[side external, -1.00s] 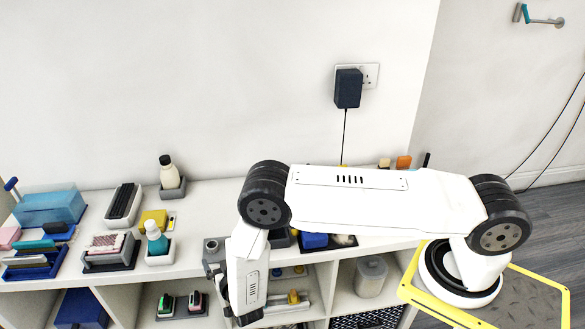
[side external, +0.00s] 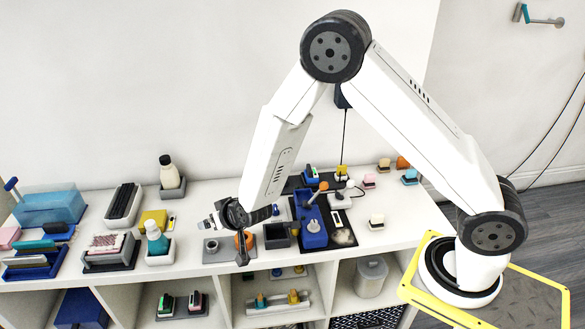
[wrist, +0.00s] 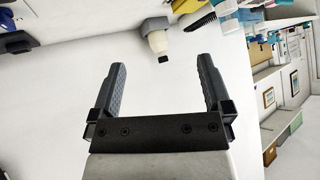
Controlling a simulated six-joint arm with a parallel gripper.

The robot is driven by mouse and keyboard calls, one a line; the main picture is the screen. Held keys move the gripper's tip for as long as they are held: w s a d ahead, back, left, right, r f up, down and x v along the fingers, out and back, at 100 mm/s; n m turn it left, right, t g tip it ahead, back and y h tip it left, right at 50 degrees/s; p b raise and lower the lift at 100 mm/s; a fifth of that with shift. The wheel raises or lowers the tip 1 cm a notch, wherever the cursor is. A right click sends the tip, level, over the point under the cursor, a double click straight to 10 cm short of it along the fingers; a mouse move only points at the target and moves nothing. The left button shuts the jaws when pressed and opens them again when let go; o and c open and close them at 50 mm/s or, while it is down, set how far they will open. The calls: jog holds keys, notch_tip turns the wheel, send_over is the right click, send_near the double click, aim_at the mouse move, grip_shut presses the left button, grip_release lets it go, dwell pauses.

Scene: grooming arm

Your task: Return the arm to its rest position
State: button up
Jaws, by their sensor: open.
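A blue holder (side external: 311,222) and several small blocks are at the right. Open shelves lie below. A black charger cable hangs from the wall behind my arm.

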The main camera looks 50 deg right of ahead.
jog(key=s+d+r+n+g, duration=0.1)
jog(key=s+d+r+g, duration=0.2)
jog(key=s, duration=0.7)
jog(key=s+d+r+n+g, duration=0.2)
jog(key=s+d+r+g, duration=0.2)
jog(key=s, duration=0.7)
notch_tip(320, 180, up, 3)
jog(key=shift+s+d+f+n+y, duration=0.1)
jog(key=shift+s+d+n+y, duration=0.2)
jog(key=shift+d, duration=0.9)
